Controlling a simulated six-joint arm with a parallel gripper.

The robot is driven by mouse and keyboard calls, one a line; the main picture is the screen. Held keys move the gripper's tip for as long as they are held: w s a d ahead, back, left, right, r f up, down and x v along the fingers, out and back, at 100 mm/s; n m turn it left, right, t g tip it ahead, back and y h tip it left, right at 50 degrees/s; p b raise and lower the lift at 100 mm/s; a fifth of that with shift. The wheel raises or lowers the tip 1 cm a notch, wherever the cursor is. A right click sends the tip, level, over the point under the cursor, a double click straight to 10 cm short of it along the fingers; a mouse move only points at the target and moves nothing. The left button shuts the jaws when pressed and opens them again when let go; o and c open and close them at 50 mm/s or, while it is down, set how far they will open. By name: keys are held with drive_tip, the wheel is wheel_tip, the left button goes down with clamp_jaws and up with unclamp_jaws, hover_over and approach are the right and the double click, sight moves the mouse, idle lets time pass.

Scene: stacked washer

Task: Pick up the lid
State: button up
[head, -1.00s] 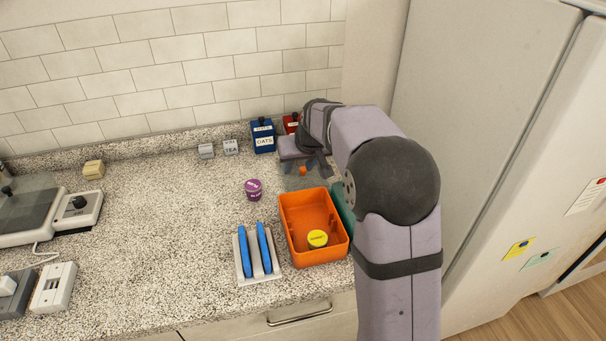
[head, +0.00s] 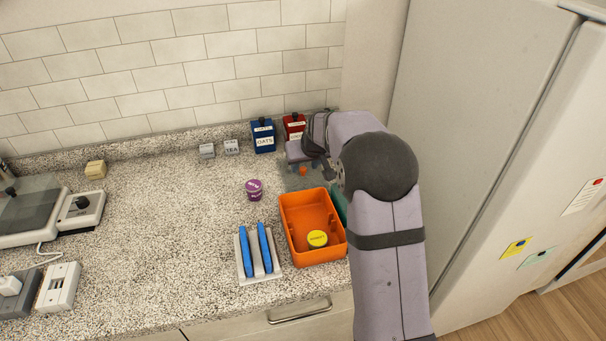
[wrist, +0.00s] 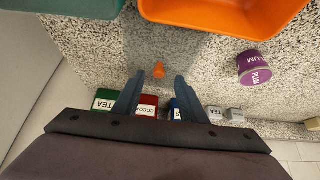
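The lid looks like a flat, see-through grey sheet (head: 296,184) lying on the counter behind the orange bin, with a small orange knob (head: 303,171). In the wrist view the lid (wrist: 190,50) is a faint grey patch and its knob (wrist: 159,70) stands up near the middle. My gripper (wrist: 159,77) is open and empty. Its two fingers point toward the lid, one on either side of the knob in the picture; the height gap is hard to tell. In the head view my gripper (head: 308,168) is above the lid's far part, partly hidden by my wrist.
The orange bin (head: 285,228) holds a yellow-topped tin (head: 317,239); a green container (head: 341,206) stands on its right. A plum tin (head: 254,190) is to the left. Blue oats (head: 263,138) and red cocoa (head: 294,128) canisters stand behind. A rack (head: 258,277) holds blue items.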

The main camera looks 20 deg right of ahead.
sight(303, 168)
drive_tip(key=shift+p+x, duration=0.6)
drive_tip(key=shift+x, duration=1.25)
drive_tip(key=shift+d, duration=0.1)
drive_tip(key=shift+c, duration=0.3)
clamp_jaws()
drive_tip(key=shift+r, duration=0.1)
